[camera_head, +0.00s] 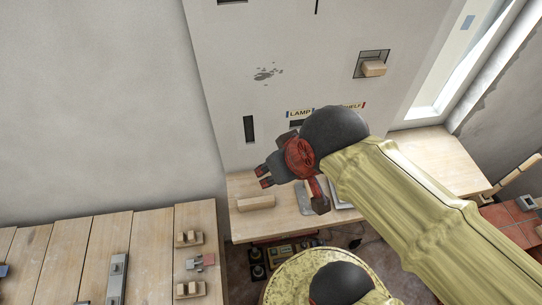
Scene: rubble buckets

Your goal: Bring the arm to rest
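My arm (430,205) in a yellowish, wrinkled sleeve reaches from the lower right up toward the centre. It ends in a dark rounded wrist (335,132) and a red and black gripper (291,190). The gripper's fingers are spread apart, two toward the left and one pointing down. I see nothing held between them. The gripper appears in front of the wooden bench by the wall; its height above the bench is hard to judge.
A wooden block (256,202) lies on the bench (240,225). The wall behind carries a LAMP label (300,113), a partly covered label and a wooden block in a recess (373,68). A plank table (50,255) with fittings stands lower left. A round yellowish thing (290,285) is below.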

